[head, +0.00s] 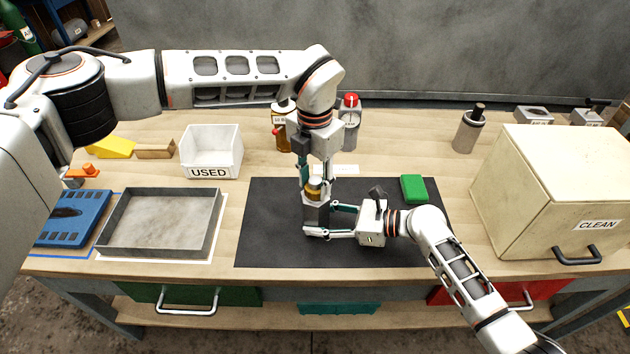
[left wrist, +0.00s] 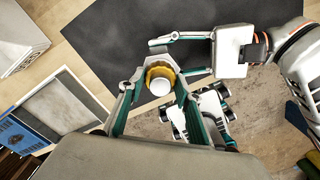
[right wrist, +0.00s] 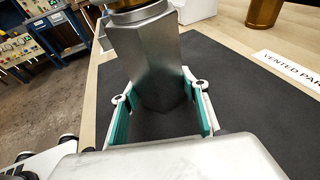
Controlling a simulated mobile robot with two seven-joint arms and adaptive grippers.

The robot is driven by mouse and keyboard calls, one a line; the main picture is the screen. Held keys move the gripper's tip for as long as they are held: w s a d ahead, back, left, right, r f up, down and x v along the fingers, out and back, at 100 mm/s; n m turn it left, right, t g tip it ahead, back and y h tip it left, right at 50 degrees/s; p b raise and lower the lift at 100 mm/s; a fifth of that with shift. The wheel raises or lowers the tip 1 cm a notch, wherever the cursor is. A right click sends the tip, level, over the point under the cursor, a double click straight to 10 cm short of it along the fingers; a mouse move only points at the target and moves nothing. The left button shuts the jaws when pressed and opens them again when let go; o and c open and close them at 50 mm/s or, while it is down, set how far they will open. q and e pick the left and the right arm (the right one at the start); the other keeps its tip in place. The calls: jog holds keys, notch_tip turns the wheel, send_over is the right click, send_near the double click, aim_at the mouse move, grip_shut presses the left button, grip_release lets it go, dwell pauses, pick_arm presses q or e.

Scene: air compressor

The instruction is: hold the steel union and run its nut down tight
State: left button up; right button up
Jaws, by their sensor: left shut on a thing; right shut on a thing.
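The steel union (head: 315,213) stands upright on the black mat (head: 270,245), a grey faceted body with a brass nut (head: 314,187) at its top. My right gripper (head: 318,221) comes in from the right, shut on the steel body low down. In the right wrist view the body (right wrist: 148,65) stands between the green pads, with the brass part (right wrist: 140,14) cut off by the top edge. My left gripper (head: 315,186) points down from above, shut around the nut. In the left wrist view the brass nut (left wrist: 160,72) sits between the fingers, around a pale round top.
A green block (head: 413,188) lies on the mat's right side. The USED bin (head: 211,172), a shallow grey tray (head: 160,253) and a blue item (head: 75,220) stand left. The CLEAN box (head: 530,225) stands right. Bottle-like parts (head: 349,125) stand behind my left gripper.

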pick_arm(q)
jog(key=m, duration=0.4)
jog(key=shift+r+m, duration=0.15)
jog(key=shift+m, duration=0.15)
jog(key=shift+w+m, duration=0.1)
jog(key=shift+m, duration=2.2)
pick_arm(e)
jog(key=shift+f, duration=0.1)
jog(key=shift+d, duration=0.1)
pick_arm(q)
jog(key=o, duration=1.1)
pick_arm(e)
jog(key=shift+s, duration=0.1)
pick_arm(q)
notch_tip(320, 180, up, 12)
pick_arm(e)
jog(key=o, duration=1.1)
jog(key=shift+c, duration=0.2)
